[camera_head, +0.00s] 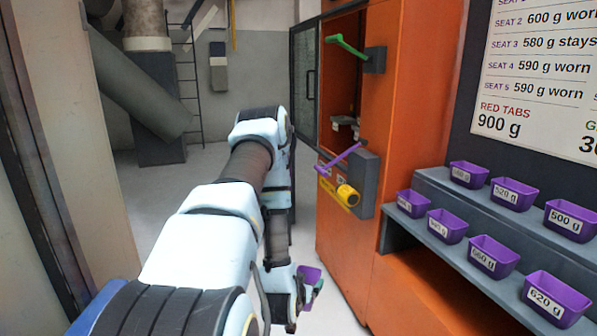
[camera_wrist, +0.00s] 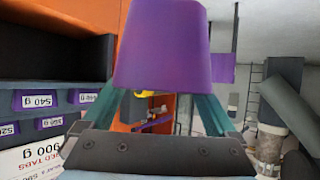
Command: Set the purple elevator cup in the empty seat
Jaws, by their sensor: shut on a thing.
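My gripper (camera_head: 300,290) is low in front of the orange elevator casing (camera_head: 345,240) in the head view, partly hidden by my arm. It is shut on a purple elevator cup (camera_head: 310,274). In the wrist view the purple cup (camera_wrist: 160,45) fills the upper middle, between the two teal fingers of my gripper (camera_wrist: 157,90). The held cup is clear of the casing in the head view. The casing has an open upper doorway (camera_head: 343,85) with small grey parts (camera_head: 346,125) inside. I cannot make out the empty seat.
Several labelled purple cups (camera_head: 494,254) stand on a grey stepped shelf (camera_head: 430,241) at the right. A green lever (camera_head: 346,44), a purple lever (camera_head: 340,157) and a yellow knob (camera_head: 348,195) stick out of the casing. A dark open door (camera_head: 304,85) stands at the doorway's left.

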